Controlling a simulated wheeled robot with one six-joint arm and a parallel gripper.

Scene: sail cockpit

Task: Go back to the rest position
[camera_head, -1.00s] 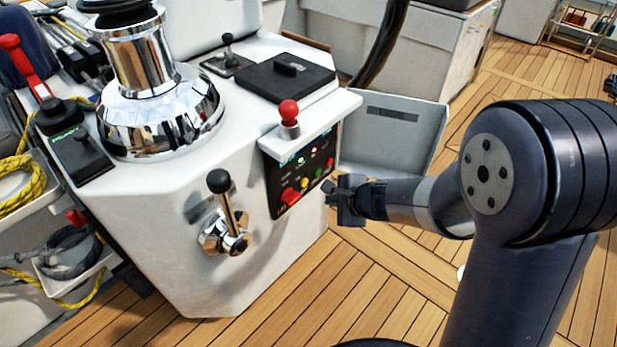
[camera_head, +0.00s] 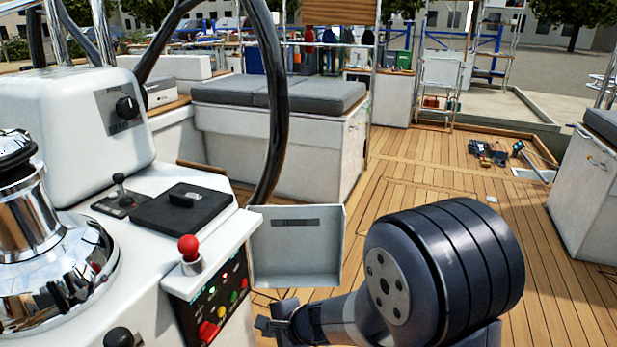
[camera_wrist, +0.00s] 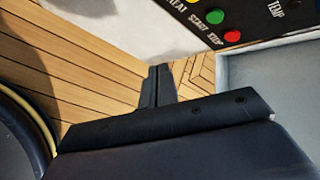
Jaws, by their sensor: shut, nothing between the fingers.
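My gripper (camera_head: 266,325) is low in the head view, in front of the white console and just right of its control panel. In the wrist view its dark fingers (camera_wrist: 157,86) are together, with nothing between them. The planked deck shows behind the fingers. My arm is folded at the lower right of the head view and hides part of the deck.
The console's control panel (camera_head: 215,300) has coloured buttons. A red-knobbed lever (camera_head: 188,247) stands above it. An open grey bin (camera_head: 297,262) is beside my gripper. A steering wheel rim (camera_head: 276,110) and a cushioned bench (camera_head: 280,97) are behind. The deck (camera_head: 440,190) is mostly clear at right.

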